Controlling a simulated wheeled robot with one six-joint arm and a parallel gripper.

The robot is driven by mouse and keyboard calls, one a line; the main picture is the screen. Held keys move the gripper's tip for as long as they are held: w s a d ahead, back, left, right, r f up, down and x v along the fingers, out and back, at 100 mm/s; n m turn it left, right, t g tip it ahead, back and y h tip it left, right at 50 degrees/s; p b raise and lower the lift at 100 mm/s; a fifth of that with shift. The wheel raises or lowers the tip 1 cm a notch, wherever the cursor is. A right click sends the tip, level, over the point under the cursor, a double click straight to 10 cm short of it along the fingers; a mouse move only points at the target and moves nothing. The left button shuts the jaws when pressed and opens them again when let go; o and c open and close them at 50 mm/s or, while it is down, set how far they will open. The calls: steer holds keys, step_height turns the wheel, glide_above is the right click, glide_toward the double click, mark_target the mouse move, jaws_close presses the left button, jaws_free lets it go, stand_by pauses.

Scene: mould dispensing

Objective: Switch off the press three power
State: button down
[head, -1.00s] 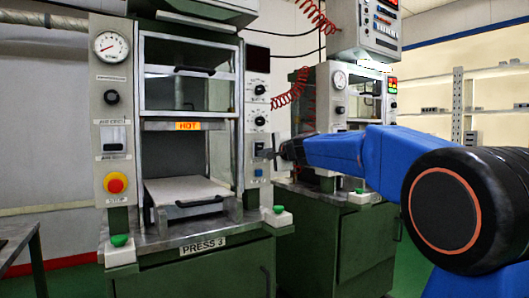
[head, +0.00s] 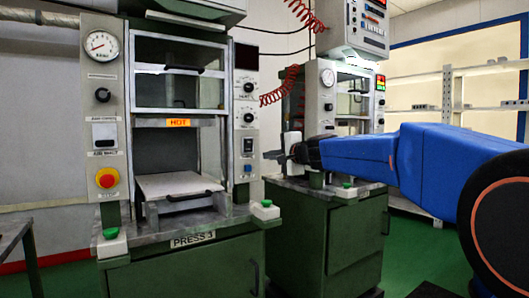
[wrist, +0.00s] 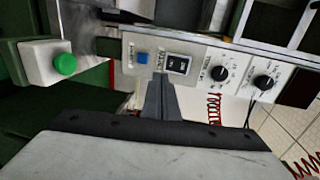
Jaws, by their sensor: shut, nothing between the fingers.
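The press labelled PRESS 3 (head: 193,239) stands left of centre in the head view. Its right panel carries a black rocker power switch (head: 248,146) above a blue button (head: 247,168). In the wrist view the switch (wrist: 178,65) sits in a pale frame between the blue button (wrist: 143,57) and two black knobs. I cannot tell which way the rocker is set. My gripper (head: 268,155) is shut and empty, to the right of the switch panel with a small gap. In the wrist view its narrow fingertips (wrist: 160,80) point at the panel just below the switch.
A red-and-yellow stop button (head: 107,178) is on the left panel. A HOT sign (head: 178,123) is lit over the platen (head: 178,186). Green buttons (head: 265,204) stand at the bench corners. A second press (head: 325,225) stands behind my arm.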

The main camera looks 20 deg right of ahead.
steer(key=shift+s+d+f, duration=0.15)
steer(key=shift+s+d, duration=0.05)
steer(key=shift+s, duration=0.55)
steer(key=s+a+f+n+g, duration=0.3)
steer(key=s+f+n, duration=0.2)
steer(key=s+f, duration=0.55)
steer(key=s+a+f+n+g, duration=0.35)
steer(key=s+f, duration=0.45)
steer(key=s, duration=0.5)
steer(key=s+d+f+n+g+h, duration=0.2)
steer(key=s+d+f+n, duration=0.1)
steer(key=s+f, duration=0.7)
steer(key=s+d+f+n+g+h, duration=0.2)
steer(key=s+d+f, duration=0.3)
steer(key=s+f, duration=0.5)
steer(key=shift+s+n+h, duration=0.45)
steer(key=shift+s+h, duration=0.05)
steer(key=shift+s, duration=0.5)
